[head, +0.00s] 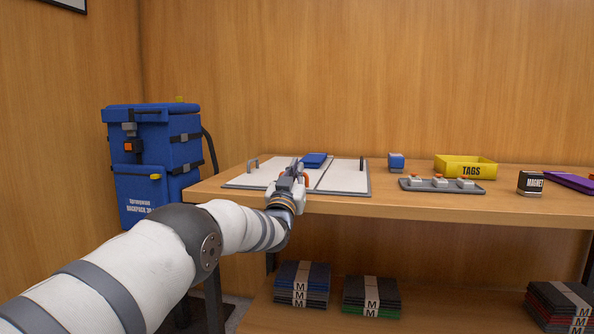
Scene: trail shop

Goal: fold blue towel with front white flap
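A folding board with white flaps and grey edging (345,178) lies on the wooden table, left of its middle. A small dark handle stands up on its right flap, and a grey one on its left flap. The blue towel (316,159) shows as a small folded blue bundle at the back middle of the board. My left gripper (298,168) is over the front middle of the board, just in front of the towel. It hides the front flap and part of the board. Its fingers are seen from behind, so their opening is unclear. My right gripper is out of view.
Right of the board are a small blue block (396,162), a grey tray with several white-and-orange items (440,187), a yellow TAGS bin (466,170), a black MAGNET box (531,183) and purple cloth (570,181). Folded stacks (371,297) fill the lower shelf. A blue backpack (155,160) stands left.

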